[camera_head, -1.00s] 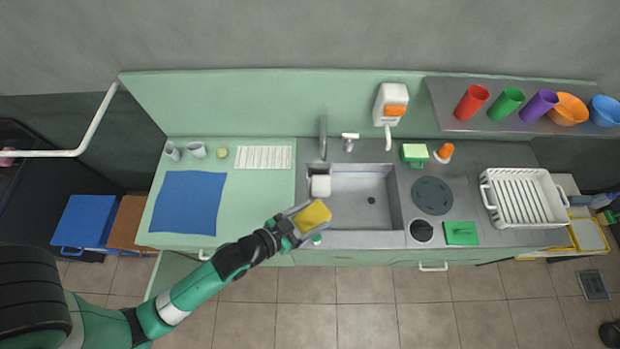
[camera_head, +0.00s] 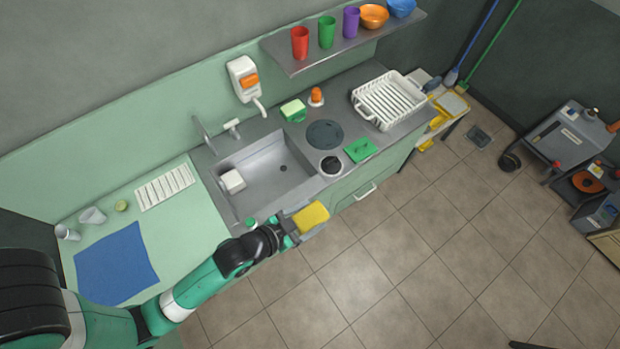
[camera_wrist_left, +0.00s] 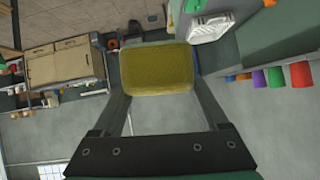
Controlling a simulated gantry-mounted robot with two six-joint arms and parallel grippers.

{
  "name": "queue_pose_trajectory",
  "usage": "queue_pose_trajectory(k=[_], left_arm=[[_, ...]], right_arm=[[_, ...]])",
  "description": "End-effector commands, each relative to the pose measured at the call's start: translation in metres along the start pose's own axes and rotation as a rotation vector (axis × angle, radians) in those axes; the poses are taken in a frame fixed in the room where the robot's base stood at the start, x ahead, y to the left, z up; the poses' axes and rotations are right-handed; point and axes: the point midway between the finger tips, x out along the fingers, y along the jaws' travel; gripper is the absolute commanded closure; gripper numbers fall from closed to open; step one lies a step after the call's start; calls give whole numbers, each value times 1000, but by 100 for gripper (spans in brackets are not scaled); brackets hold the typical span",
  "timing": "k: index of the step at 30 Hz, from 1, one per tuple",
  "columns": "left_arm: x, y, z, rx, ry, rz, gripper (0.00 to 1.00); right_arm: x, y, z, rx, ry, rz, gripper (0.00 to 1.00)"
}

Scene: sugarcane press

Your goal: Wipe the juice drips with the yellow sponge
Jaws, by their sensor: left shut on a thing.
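The yellow sponge (camera_head: 311,217) is held in my left gripper (camera_head: 298,226), in front of the sink's front edge and above the floor in the head view. In the left wrist view the sponge (camera_wrist_left: 157,69) sits between the two fingers of the left gripper (camera_wrist_left: 160,85), which is shut on it. I cannot make out any juice drips in these frames. My right gripper is not in view.
The sink (camera_head: 262,172) holds a white block (camera_head: 232,181). A green-yellow sponge (camera_head: 293,110), a white dish rack (camera_head: 388,99) and a green pad (camera_head: 360,150) stand on the counter. A machine (camera_head: 575,135) stands at the far right. Open tiled floor (camera_head: 400,240) lies between.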

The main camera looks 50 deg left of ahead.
Motion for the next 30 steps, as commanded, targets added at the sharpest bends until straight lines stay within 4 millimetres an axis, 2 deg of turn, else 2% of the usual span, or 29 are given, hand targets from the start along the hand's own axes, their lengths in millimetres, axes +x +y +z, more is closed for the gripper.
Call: queue_pose_trajectory(k=[5, 8, 11, 15, 18, 30], left_arm=[[4, -11, 18, 149, -108, 25, 85], [10, -18, 40, 251, -163, 50, 85], [32, -21, 92, 378, -206, 80, 85], [68, -24, 170, 567, -254, 121, 85], [90, -25, 218, 686, -278, 144, 85], [171, -25, 386, 1050, -342, 185, 85]], right_arm=[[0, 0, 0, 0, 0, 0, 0], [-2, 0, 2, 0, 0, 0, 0], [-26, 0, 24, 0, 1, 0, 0], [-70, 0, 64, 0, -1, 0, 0], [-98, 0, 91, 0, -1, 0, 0], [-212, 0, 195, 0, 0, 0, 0]])
